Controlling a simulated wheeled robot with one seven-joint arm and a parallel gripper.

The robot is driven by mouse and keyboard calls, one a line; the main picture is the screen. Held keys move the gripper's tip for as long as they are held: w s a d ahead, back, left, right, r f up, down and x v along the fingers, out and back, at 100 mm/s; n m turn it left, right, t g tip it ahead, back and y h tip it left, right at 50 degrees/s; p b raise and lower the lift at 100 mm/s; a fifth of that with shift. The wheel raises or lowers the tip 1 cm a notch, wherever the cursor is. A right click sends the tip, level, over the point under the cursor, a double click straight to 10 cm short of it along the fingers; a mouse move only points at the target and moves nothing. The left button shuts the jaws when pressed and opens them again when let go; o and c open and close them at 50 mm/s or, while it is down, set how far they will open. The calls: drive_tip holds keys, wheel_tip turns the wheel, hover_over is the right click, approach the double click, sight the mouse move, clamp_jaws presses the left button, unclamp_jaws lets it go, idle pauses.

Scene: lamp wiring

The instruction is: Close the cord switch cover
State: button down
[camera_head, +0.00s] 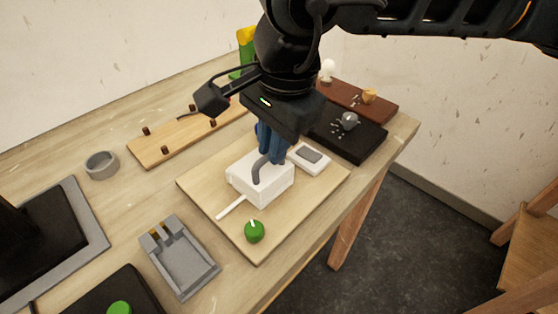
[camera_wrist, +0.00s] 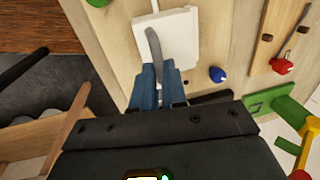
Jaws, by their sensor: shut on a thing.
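A white box (camera_head: 262,186) sits on a light wooden board, with a white strip (camera_head: 231,207) reaching from its near left side. It also shows in the wrist view as a pale square (camera_wrist: 180,38). I cannot tell which part is the cover. My gripper (camera_head: 270,150) points down over the box's far side. In the wrist view its blue fingers (camera_wrist: 160,75) are shut on a curved grey piece (camera_wrist: 153,45), which extends over the top of the box. It also shows in the head view (camera_head: 256,170). The fingers hide part of the box and the grip.
A white plate with a grey panel (camera_head: 310,157) lies close right of the fingers. A green knob (camera_head: 254,231) is near the board's front corner (camera_head: 263,258). A grey tray (camera_head: 180,258) stands left; black (camera_head: 366,142) and brown (camera_head: 375,106) blocks stand at the right.

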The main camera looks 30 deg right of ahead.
drive_tip(key=shift+s+f+b, duration=0.15)
drive_tip(key=shift+b, duration=0.25)
drive_tip(key=c, duration=1.2)
unclamp_jaws()
drive_tip(key=shift+o, duration=0.2)
wheel_tip(320, 180, up, 8)
drive_tip(key=s, duration=0.1)
drive_tip(key=shift+s+d+f, duration=0.2)
drive_tip(key=shift+s+d, duration=0.1)
